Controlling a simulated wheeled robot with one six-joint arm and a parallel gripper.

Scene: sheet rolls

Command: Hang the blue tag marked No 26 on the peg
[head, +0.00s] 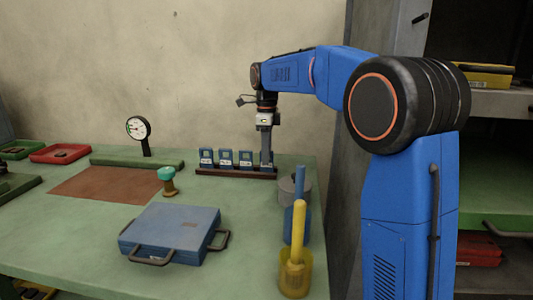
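Several small blue tags with white labels stand upright in a row in a dark reddish rack (222,172) at the back of the green bench. I can make out a left tag (206,158), a middle tag (225,158) and a right tag (246,158). Their numbers are too small to read, so I cannot tell which is No 26. My gripper (267,162) points straight down at the rack's right end, just right of the right tag. Whether its fingers are open or hold something is not clear. I cannot make out the peg.
A blue case (172,234) lies on the front of the bench. A teal-topped stamp (167,180), a dial gauge (139,130) and a brown mat (105,184) are to the left. A grey pot (288,192) and a yellow holder (295,275) stand along the right edge.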

